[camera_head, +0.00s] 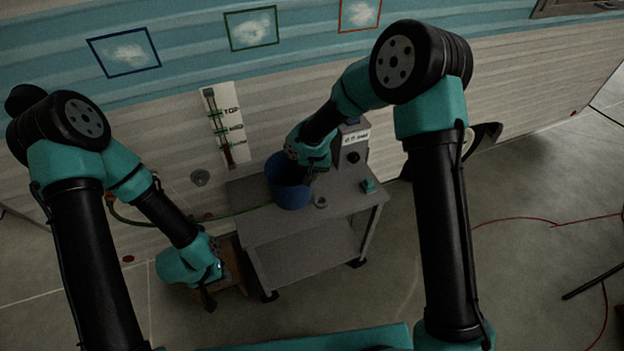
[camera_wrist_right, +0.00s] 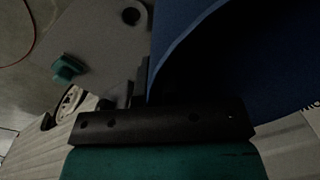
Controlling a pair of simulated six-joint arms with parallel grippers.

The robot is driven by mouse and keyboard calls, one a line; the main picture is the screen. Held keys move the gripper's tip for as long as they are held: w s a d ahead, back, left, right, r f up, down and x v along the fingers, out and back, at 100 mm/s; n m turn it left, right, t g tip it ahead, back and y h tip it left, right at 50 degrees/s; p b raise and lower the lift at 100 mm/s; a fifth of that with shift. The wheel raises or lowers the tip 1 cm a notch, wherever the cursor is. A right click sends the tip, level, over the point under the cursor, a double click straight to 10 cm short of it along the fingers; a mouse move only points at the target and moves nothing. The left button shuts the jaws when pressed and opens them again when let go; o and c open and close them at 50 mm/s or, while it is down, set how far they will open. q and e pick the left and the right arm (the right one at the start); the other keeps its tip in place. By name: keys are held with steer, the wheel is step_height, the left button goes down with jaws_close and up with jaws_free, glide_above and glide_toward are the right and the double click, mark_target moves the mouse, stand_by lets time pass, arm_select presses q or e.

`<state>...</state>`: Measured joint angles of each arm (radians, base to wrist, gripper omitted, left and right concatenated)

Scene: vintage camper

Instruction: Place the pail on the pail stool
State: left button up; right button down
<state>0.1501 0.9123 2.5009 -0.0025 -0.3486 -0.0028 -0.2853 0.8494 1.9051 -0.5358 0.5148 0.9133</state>
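The blue pail (camera_head: 290,188) stands upright on the grey metal table. It fills the right side of the right wrist view (camera_wrist_right: 205,45), its inside dark. My right gripper (camera_head: 312,175) is at the pail's right rim. In the wrist view one dark finger shows beside the pail wall; the other is lost in the dark, so I cannot tell whether it grips the rim. A low wooden stool (camera_head: 236,276) stands on the floor left of the table, partly hidden by my left gripper (camera_head: 211,292). That gripper hangs low in front of the stool; its finger opening is unclear.
A green hose (camera_head: 240,212) runs from the wall onto the table. The camper wall stands behind.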

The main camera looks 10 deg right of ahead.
steer(key=shift+w, duration=0.4)
steer(key=shift+f, duration=1.8)
steer(key=shift+s+f, duration=0.1)
steer(key=c, duration=1.4)
jaws_free()
steer(key=shift+o, duration=0.2)
step_height(320, 180, up, 12)
steer(key=d, duration=0.1)
